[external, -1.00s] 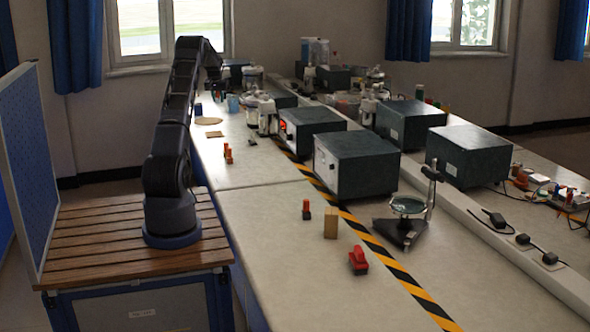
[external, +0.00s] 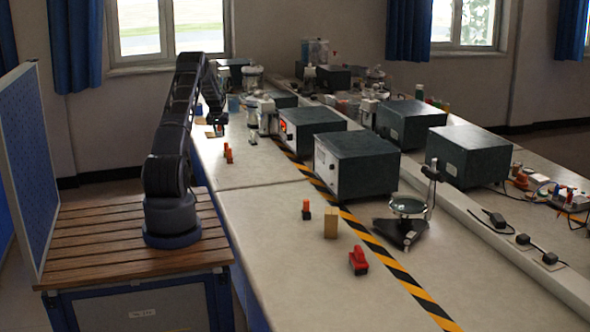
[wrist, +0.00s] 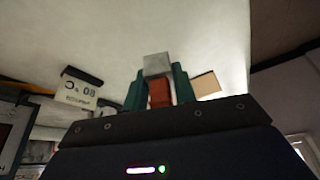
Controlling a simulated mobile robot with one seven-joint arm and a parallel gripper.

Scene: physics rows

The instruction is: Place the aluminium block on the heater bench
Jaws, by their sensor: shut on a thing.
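My gripper (wrist: 158,88) has green fingers in the wrist view, shut on a pale grey metal block (wrist: 157,64) at their tips. An orange-brown piece (wrist: 159,94) shows between the fingers below the block; I cannot tell whether it belongs to it. In the external view my gripper (external: 217,125) is low over the far left of the bench, and the block is too small to make out. A white box-like thing (wrist: 88,93) marked "80 °C" shows upside down left of the gripper in the wrist view. I cannot tell whether it is the heater bench.
A tan flat piece (wrist: 206,84) lies right of the fingers. Dark boxes (external: 312,128) and a magnifier stand (external: 407,215) occupy the bench's right side. Small orange-red items (external: 228,153) stand nearer. The front of the bench top (external: 270,225) has clear room.

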